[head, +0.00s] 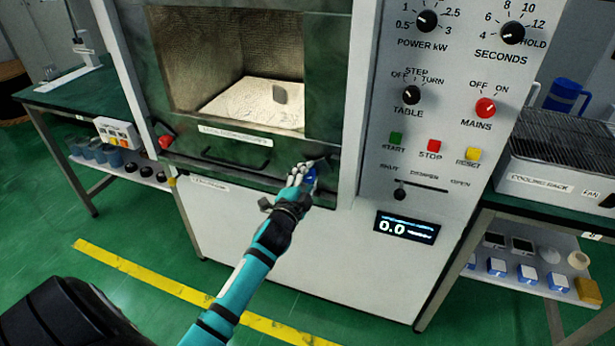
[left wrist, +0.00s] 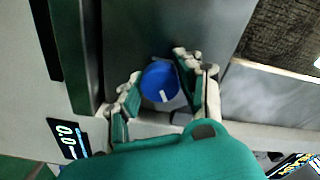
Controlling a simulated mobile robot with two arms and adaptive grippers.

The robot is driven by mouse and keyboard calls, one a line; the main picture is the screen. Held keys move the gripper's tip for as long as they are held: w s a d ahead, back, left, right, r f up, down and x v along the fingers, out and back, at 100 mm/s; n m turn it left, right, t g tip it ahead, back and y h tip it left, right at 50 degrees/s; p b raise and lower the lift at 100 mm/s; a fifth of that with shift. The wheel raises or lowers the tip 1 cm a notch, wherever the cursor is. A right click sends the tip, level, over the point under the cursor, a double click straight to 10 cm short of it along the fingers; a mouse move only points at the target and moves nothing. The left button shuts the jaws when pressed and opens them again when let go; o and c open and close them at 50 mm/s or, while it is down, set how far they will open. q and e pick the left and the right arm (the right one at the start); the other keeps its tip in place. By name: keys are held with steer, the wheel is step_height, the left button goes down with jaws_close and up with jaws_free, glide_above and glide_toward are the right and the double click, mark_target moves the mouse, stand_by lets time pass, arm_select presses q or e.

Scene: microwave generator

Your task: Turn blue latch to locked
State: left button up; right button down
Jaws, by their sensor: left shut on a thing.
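The blue latch (head: 311,180) is a round knob at the lower right of the cabinet's front, just right of the black bar handle (head: 236,160). In the left wrist view the latch (left wrist: 158,82) shows a short white mark near its lower edge. My left gripper (head: 301,174) reaches it from below and is shut on it. In the left wrist view a finger of my left gripper (left wrist: 158,78) lies on each side of the latch. The fingers partly hide the latch in the head view. My right gripper is not in view.
A red knob (head: 166,142) sits left of the handle. The chamber (head: 240,50) above holds a pale slab. The control panel (head: 450,110) is on the right, with a display (head: 407,228) reading 0.0. Benches flank the cabinet.

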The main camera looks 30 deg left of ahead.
arm_select(q)
steer(key=o, duration=1.1)
steer(key=shift+a, duration=0.1)
steer(key=shift+o, duration=0.2)
steer(key=shift+s, duration=0.15)
steer(key=v, duration=1.1)
steer(key=shift+s+d, duration=0.25)
steer(key=shift+s, duration=0.1)
steer(key=shift+f, duration=0.15)
